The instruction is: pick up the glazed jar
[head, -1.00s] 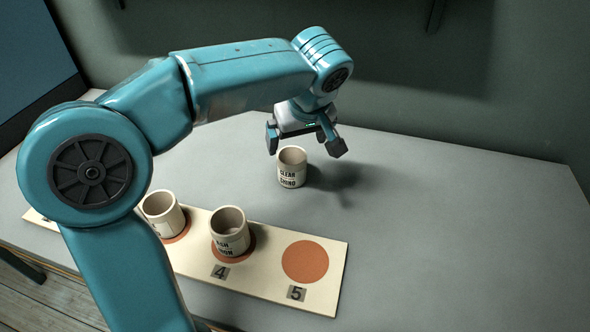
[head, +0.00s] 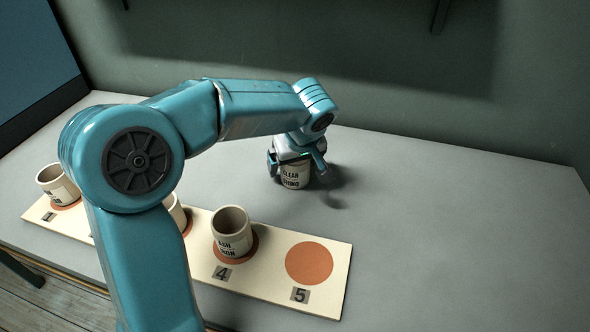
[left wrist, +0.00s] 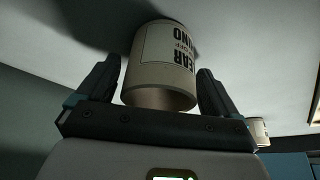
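The jar (head: 295,181), a cream cylinder with a dark-lettered label reading "CLEAR" on its first line, stands upright on the grey table behind the board. My left gripper (head: 297,167) is over it from above, with one finger down each side. In the left wrist view the jar (left wrist: 162,65) sits between the two fingers of the gripper (left wrist: 157,82), and gaps show on both sides, so the gripper is open. The jar's top is hidden by the gripper in the head view. My right gripper is not in view.
A cream board (head: 329,291) with numbered orange discs lies in front. Similar jars stand on it: one at 4 (head: 232,232), one at 1 (head: 57,186), and one (head: 175,213) partly hidden by my arm. Disc 5 (head: 309,263) is bare. The table's right side is clear.

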